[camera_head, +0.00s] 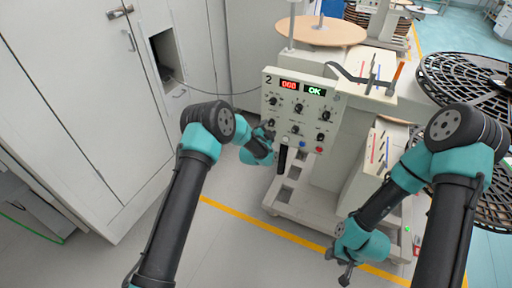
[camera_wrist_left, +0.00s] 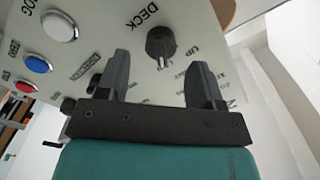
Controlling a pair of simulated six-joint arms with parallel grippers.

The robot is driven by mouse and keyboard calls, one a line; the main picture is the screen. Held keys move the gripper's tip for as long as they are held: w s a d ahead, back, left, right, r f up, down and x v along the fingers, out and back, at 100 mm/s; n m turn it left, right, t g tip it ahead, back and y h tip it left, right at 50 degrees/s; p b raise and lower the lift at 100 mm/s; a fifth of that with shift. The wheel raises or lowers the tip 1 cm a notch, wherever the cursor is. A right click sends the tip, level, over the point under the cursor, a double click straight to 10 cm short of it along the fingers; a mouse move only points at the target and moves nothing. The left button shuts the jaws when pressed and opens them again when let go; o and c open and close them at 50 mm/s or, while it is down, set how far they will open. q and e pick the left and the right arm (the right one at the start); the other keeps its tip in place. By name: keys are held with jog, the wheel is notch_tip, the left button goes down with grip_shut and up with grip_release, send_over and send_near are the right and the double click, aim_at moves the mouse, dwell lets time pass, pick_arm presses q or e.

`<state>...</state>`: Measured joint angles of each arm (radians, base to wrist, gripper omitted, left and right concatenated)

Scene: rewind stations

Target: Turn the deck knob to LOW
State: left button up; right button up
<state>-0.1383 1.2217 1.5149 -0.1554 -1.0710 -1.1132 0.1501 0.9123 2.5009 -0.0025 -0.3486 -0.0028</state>
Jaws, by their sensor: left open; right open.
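The deck knob (camera_wrist_left: 160,42) is black and round, with a light pointer line, on the pale control panel (camera_wrist_left: 95,22) below the word DECK. In the left wrist view it sits ahead of and between the fingers of my left gripper (camera_head: 269,136), which are open with a gap on either side; contact is not visible. The pointer faces the gripper side of the picture. Small position labels surround the knob; UP is readable, others are partly hidden by the fingers. My right gripper (camera_head: 345,268) is open and empty, low over the floor, away from the panel.
A white button (camera_wrist_left: 58,26), a blue button (camera_wrist_left: 38,64) and a red button (camera_wrist_left: 25,87) lie left of the fingers. The panel's displays (camera_head: 301,88) read 000 and OK. A tall cabinet (camera_head: 75,100) stands left; black reels (camera_head: 470,90) stand right.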

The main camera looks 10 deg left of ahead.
pick_arm(q)
jog(key=v, duration=1.4)
jog(key=shift+s, duration=0.25)
jog(key=s+a+f+n+g+y, duration=0.1)
jog(key=s+a+f+n+g, duration=0.4)
jog(key=s, duration=0.3)
jog(key=s+a+f+n+g+y, duration=0.1)
jog(key=s+a+f+n+g, duration=0.25)
jog(key=s+f, duration=0.4)
jog(key=s+a+n+g, duration=0.1)
jog(key=s+n+g, duration=0.2)
jog(key=s, duration=0.6)
jog(key=s+a+f+n+g, duration=0.1)
jog(key=s+n+g, duration=0.2)
jog(key=s, duration=0.7)
jog(key=shift+a+g+h, duration=0.3)
jog(key=shift+g+h, duration=0.1)
jog(key=shift+g, duration=0.55)
